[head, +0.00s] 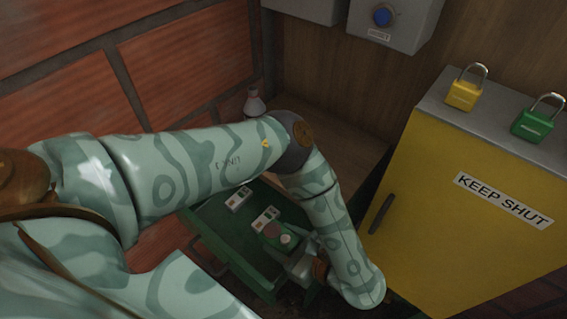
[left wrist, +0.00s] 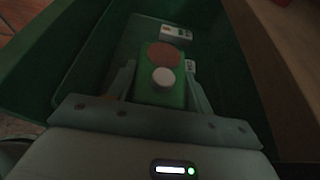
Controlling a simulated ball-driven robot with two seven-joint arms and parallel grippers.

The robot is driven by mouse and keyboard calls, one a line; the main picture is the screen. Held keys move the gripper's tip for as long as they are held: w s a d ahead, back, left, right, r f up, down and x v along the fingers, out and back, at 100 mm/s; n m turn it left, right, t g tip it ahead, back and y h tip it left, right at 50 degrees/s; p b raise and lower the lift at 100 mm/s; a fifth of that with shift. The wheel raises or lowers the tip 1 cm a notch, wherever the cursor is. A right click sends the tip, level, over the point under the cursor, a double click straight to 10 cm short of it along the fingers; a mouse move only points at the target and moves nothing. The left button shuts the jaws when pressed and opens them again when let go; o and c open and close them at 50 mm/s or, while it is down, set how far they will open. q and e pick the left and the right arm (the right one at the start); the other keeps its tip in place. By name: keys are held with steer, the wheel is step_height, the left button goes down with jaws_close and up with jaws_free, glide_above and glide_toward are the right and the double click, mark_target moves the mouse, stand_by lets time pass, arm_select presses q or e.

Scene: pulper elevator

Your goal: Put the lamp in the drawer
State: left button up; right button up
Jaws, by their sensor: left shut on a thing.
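My left gripper (head: 300,258) is shut on a small green box, taken to be the lamp (head: 281,237), with a brown disc and a pale round knob on its face. In the left wrist view the lamp (left wrist: 150,95) sits between the two fingers (left wrist: 160,80). It is over or inside the open green drawer (head: 213,222); its height above the floor is hard to tell. The drawer's wall (left wrist: 50,45) also shows in the left wrist view. My right gripper is not in view.
Two small white boxes (head: 238,199) (head: 265,218) lie in the drawer. A yellow cabinet (head: 450,230) marked KEEP SHUT stands at the right, with a yellow padlock (head: 463,95) and a green padlock (head: 533,125) on top. A brick wall (head: 190,60) is at the left.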

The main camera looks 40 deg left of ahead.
mark_target(289, 243)
arm_select(q)
steer(key=shift+s+f, duration=0.35)
steer(key=shift+f, duration=0.05)
steer(key=o, duration=1.2)
steer(key=shift+f, duration=0.1)
steer(key=shift+o, duration=0.4)
steer(key=shift+f, duration=0.1)
steer(key=shift+r, duration=0.45)
steer(key=d, duration=0.1)
steer(key=d+r, duration=0.1)
steer(key=d+p, duration=0.1)
steer(key=shift+w+r, duration=0.25)
steer(key=shift+r, duration=0.15)
steer(key=p+v, duration=0.1)
steer(key=v, duration=0.8)
